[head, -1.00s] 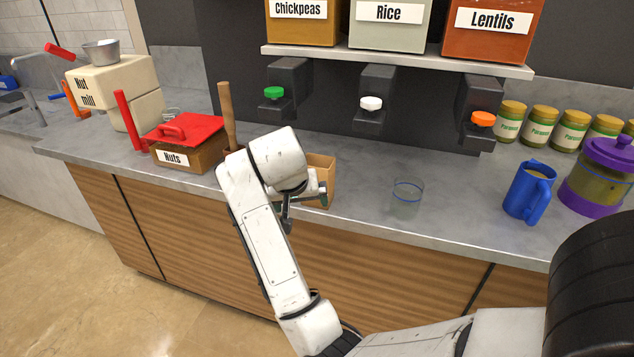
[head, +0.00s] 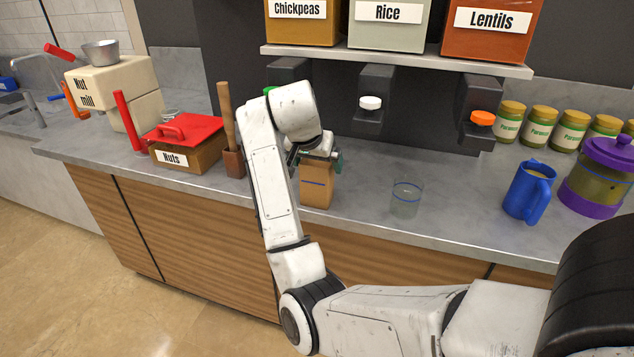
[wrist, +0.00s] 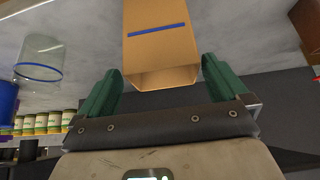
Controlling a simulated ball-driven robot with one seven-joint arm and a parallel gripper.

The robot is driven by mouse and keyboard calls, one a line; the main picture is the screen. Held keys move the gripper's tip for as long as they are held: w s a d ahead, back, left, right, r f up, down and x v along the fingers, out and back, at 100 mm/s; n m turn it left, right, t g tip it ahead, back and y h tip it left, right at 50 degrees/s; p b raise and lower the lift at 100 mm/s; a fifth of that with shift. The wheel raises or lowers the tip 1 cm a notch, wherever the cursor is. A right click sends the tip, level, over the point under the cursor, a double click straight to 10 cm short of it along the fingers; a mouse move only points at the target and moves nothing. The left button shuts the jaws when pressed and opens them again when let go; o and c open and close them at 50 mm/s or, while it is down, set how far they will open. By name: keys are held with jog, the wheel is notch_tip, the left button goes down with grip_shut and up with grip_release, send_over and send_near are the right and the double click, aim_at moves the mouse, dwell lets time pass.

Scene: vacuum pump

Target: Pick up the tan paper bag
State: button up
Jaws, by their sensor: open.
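The tan paper bag (head: 316,190) stands upright on the grey counter near its front edge, with a blue line across its front. In the head view my gripper (head: 318,160) is just above the bag's top, and my arm hides part of the bag. In the wrist view the bag (wrist: 160,45) shows its open mouth towards my gripper (wrist: 160,85). The two green fingers are apart, one on each side of the mouth, with nothing held between them.
A clear glass (head: 407,198) stands right of the bag, and a blue mug (head: 527,190) further right. A brown holder (head: 233,163) with a wooden handle and a red-lidded nuts box (head: 190,150) stand left. Dispensers with a white knob (head: 370,103) and orange knob (head: 482,118) overhang the counter.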

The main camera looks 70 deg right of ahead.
jog(key=shift+x, duration=2.35)
jog(key=shift+w, duration=0.15)
jog(key=shift+c, duration=0.5)
jog(key=c, duration=0.8)
